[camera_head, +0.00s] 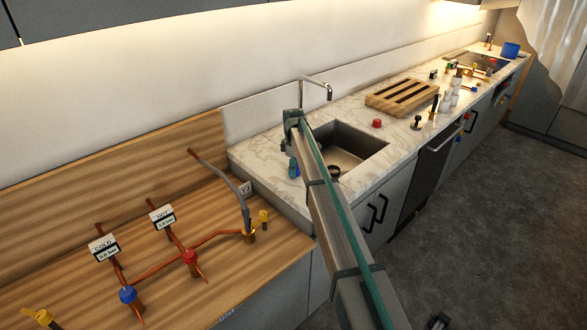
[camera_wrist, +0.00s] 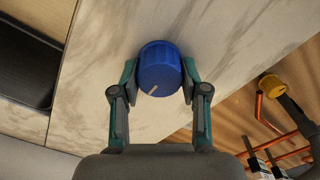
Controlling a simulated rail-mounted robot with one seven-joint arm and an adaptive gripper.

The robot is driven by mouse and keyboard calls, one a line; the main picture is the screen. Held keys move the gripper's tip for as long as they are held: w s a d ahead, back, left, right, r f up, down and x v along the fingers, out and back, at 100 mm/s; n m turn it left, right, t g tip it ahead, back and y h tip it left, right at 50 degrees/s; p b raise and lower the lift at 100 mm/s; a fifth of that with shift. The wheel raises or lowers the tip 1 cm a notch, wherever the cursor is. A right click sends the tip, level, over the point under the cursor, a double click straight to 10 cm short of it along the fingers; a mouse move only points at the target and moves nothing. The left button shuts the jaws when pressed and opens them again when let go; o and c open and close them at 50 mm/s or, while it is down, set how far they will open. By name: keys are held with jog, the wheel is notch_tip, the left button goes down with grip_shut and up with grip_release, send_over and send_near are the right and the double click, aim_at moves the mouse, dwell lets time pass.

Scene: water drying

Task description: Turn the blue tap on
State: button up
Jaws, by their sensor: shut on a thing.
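A blue tap knob (camera_wrist: 160,70) with a short white mark near its lower edge is on the marble counter in the wrist view. My gripper (camera_wrist: 160,85) is shut on it, with one finger on its left side and one on its right. In the head view my gripper (camera_head: 293,166) is down at the counter, left of the sink; the knob cannot be told clearly there.
The sink (camera_head: 345,150) is right of my arm, with a steel spout (camera_head: 318,84) behind it. A red knob (camera_head: 377,123) and a wooden rack (camera_head: 402,97) stand farther along. At the left, copper pipes carry another blue knob (camera_head: 127,294) and a red one (camera_head: 190,256).

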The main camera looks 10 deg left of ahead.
jog(key=shift+m+b, duration=0.3)
jog(key=shift+m, duration=0.1)
jog(key=m+b, duration=0.1)
jog(key=m, duration=0.1)
jog(key=shift+w+f+m, duration=0.1)
jog(key=shift+m, duration=0.3)
jog(key=m+b, duration=0.2)
jog(key=m, duration=0.3)
jog(key=m+b, duration=0.1)
jog(key=m, duration=0.3)
jog(key=shift+w+d+m, duration=0.1)
jog(key=shift+m, duration=0.3)
jog(key=m+b, duration=0.1)
jog(key=m, duration=0.3)
jog(key=shift+d, duration=0.1)
jog(key=shift+m, duration=0.3)
jog(key=o, duration=1.1)
jog(key=shift+o, duration=0.2)
